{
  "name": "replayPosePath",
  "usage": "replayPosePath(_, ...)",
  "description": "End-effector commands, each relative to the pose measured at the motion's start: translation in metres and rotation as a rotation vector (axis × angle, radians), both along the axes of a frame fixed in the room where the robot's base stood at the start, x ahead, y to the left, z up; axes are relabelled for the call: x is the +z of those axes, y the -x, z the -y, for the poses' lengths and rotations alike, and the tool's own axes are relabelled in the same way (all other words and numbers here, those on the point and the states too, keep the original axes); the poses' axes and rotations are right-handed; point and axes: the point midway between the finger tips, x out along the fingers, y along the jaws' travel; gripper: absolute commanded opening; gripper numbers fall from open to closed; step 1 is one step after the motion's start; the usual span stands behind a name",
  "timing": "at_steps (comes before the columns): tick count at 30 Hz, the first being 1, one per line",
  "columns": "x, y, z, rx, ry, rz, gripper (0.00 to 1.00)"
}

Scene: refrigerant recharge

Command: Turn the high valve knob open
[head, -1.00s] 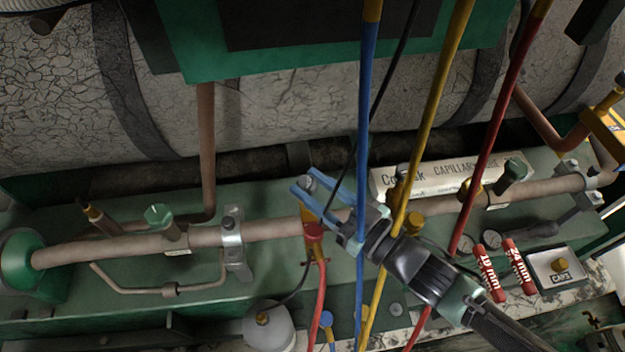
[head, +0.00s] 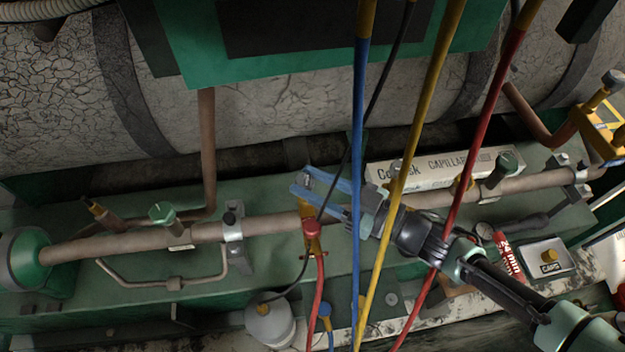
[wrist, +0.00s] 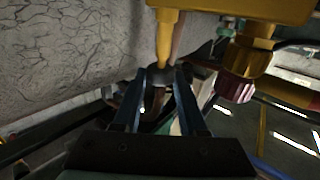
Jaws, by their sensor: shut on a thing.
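The valve (head: 307,205) on the copper pipe has a yellow body, with a red hose fitting (head: 312,228) just below it. Its small grey knob (wrist: 163,73) shows in the wrist view at the end of a yellow stem (wrist: 166,40), between the two fingers. My gripper (head: 303,182) has blue fingers and is shut on this knob, reaching in from the right in the head view. The fingers hide part of the knob there. I take it for the high valve knob; no label on it is readable. My gripper (wrist: 160,78) also shows in the wrist view.
A capillary tube box (head: 440,170) lies behind the pipe. A caps tray (head: 548,256) is at right. Another yellow valve (head: 597,120) is at far right.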

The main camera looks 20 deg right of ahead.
Motion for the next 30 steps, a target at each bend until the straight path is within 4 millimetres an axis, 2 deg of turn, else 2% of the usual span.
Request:
replayPosePath(1, -0.002, 0.001, 0.0, 0.0, 0.002, -0.002, 0.47)
replayPosePath(5, -0.002, 0.001, 0.0, 0.0, 0.002, -0.002, 0.7)
replayPosePath(13, 0.0, 0.0, 0.0, -0.001, 0.001, -0.002, 0.71)
replayPosePath(16, 0.006, 0.0, 0.0, -0.001, 0.001, 0.0, 0.71)
replayPosePath(30, 0.087, 0.001, 0.001, -0.002, 0.001, 0.0, 0.71)
